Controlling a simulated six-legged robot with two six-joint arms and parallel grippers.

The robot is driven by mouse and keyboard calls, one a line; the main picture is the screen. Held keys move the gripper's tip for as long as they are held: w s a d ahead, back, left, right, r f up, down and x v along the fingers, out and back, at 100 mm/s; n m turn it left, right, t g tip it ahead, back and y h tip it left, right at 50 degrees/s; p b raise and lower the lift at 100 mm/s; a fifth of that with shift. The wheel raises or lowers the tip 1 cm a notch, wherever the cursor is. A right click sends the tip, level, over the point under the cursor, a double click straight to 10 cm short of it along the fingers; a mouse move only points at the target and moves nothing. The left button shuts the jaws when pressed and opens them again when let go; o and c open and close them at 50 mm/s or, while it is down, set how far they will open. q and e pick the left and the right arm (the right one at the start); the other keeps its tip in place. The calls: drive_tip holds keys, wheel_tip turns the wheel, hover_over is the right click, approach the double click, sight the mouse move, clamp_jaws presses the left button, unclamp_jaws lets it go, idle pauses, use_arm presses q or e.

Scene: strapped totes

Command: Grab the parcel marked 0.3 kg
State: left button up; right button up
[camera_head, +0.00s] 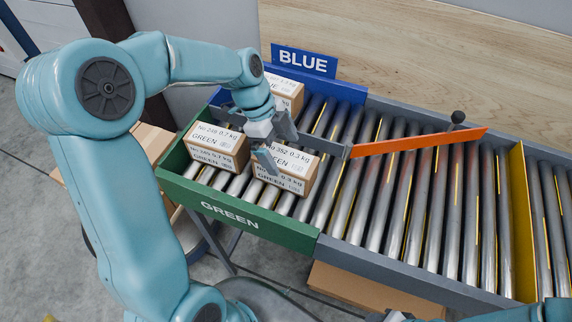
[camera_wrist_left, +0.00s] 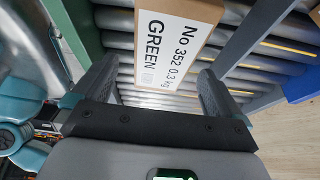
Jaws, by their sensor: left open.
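The parcel marked 0.3 kg (camera_head: 296,181) is a brown box with a white label, "No 352 0.3 kg GREEN". It lies on the rollers in the green lane, and its label also shows in the left wrist view (camera_wrist_left: 172,38). My left gripper (camera_head: 275,145) is open over the parcel and hides part of its top. In the left wrist view the two fingers (camera_wrist_left: 158,82) stand apart, with the parcel's near end between and ahead of them. I cannot tell the exact height of the fingertips above it. My right gripper does not show.
A 0.7 kg GREEN parcel (camera_head: 217,148) sits just left of it. Another parcel (camera_head: 284,91) stands in the blue lane, beyond a grey divider (camera_head: 322,146). An orange bar (camera_head: 420,142) crosses the rollers. A green wall (camera_head: 240,214) bounds the near side. Rollers to the right are clear.

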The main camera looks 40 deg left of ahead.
sight(283, 157)
use_arm(q)
drive_tip(key=shift+w+f, duration=0.15)
drive_tip(key=shift+f, duration=0.25)
drive_tip(key=shift+d+f, duration=0.1)
drive_tip(key=shift+f, duration=0.2)
drive_tip(key=p+x, duration=0.1)
drive_tip(key=x, duration=0.2)
drive_tip(key=shift+d+f, duration=0.1)
drive_tip(key=shift+f, duration=0.25)
drive_tip(key=shift+w+f, duration=0.15)
drive_tip(key=shift+f, duration=0.3)
drive_tip(key=shift+s+d+r, duration=0.1)
drive_tip(key=shift+s+r, duration=0.05)
drive_tip(key=shift+s, duration=0.05)
drive_tip(key=shift+w+f, duration=0.1)
drive_tip(key=shift+f, duration=0.1)
drive_tip(key=shift+f+b, duration=0.15)
drive_tip(key=shift+b, duration=0.2)
drive_tip(key=c, duration=1.2)
